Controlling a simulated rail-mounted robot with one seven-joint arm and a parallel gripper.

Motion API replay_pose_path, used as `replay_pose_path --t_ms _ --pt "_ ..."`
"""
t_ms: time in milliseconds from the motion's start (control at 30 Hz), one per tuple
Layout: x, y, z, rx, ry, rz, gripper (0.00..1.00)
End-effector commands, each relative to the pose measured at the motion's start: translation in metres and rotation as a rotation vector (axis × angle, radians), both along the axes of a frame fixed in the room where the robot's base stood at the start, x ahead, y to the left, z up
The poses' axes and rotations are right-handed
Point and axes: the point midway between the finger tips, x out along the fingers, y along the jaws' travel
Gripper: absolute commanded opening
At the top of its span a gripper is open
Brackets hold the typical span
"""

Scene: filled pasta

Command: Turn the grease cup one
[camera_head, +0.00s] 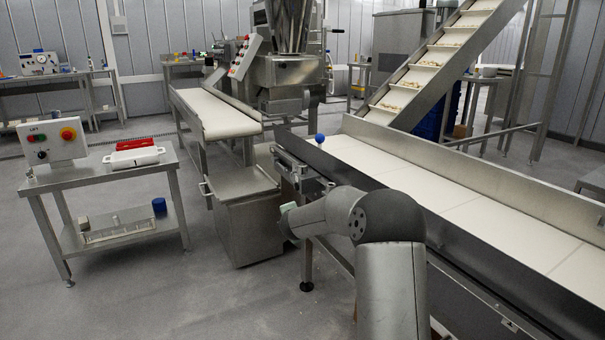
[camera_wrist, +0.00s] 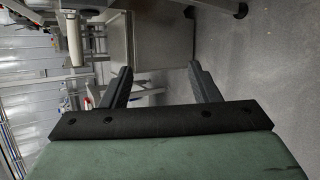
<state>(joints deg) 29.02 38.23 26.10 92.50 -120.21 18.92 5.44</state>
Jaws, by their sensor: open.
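I cannot make out a grease cup for certain in either view. In the head view my arm reaches left beside the conveyor end, below the knob, and the fingers are hidden there.
A steel table (camera_head: 101,168) at the left carries a control box (camera_head: 52,142), a white tray (camera_head: 134,157) and, below, a blue cup (camera_head: 159,207). The floor between is free.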

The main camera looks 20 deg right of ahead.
Motion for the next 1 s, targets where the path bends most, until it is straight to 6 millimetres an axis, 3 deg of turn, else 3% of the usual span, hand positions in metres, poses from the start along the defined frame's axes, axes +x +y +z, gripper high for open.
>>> replay_pose_path --t_ms 100,200,333,567,1000 --pt "0.003 -0.032 0.033 -0.542 -0.002 0.147 0.56" --pt "0.005 -0.043 0.064 -0.908 -0.009 0.225 0.56" --pt "0.006 -0.044 0.092 -1.206 -0.019 0.274 0.56" --pt "0.017 -0.046 0.105 -1.326 -0.024 0.292 0.56" --pt "0.098 -0.076 0.104 -1.320 -0.024 0.293 0.56"
